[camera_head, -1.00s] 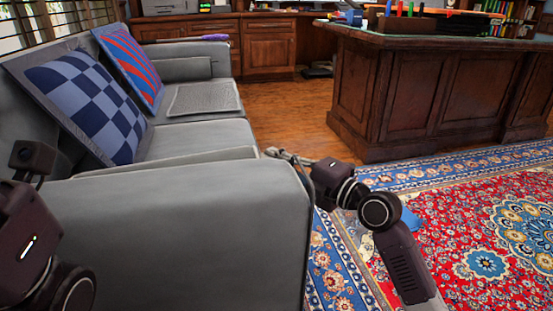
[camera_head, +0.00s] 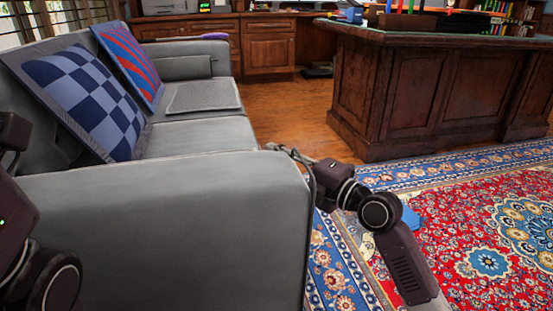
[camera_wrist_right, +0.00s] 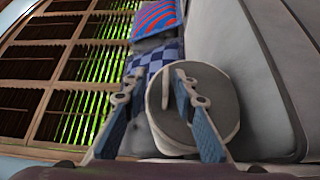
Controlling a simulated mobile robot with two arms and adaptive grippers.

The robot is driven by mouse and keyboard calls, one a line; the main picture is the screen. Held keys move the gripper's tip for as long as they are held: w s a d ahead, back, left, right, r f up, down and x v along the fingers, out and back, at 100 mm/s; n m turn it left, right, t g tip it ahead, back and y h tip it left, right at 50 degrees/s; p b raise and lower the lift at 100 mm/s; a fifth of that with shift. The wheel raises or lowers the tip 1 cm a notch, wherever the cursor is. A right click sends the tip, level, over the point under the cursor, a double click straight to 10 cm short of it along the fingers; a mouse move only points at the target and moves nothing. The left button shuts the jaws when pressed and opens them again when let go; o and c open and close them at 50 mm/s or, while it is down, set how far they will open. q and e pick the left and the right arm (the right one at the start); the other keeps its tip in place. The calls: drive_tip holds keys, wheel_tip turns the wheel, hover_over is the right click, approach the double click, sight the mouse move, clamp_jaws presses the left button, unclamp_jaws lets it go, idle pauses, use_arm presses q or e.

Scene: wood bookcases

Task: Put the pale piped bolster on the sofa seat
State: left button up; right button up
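The grey sofa (camera_head: 170,225) fills the left of the head view. Its seat (camera_head: 200,134) lies beyond the near armrest and shows at the right of the wrist view. A round grey end with pale piping (camera_wrist_right: 222,92), apparently the bolster's, shows in the right wrist view. My right gripper (camera_wrist_right: 156,76) is open. One blue finger lies left of the round end and the other crosses in front of it; contact cannot be told. In the head view the right gripper (camera_head: 285,153) is at the armrest's front corner, mostly hidden. My left gripper is out of view.
A checkered blue cushion (camera_head: 88,100) and a red-blue striped cushion (camera_head: 128,62) lean on the backrest. A flat grey textured piece (camera_head: 203,95) lies on the far seat. A wooden desk (camera_head: 420,95) stands at right; a patterned rug (camera_head: 480,225) covers the floor.

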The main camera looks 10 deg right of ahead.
drive_tip(key=shift+f, duration=0.2)
drive_tip(key=v, duration=1.2)
drive_tip(key=shift+r, duration=0.2)
drive_tip(key=shift+s+f, duration=0.1)
drive_tip(key=shift+s, duration=0.05)
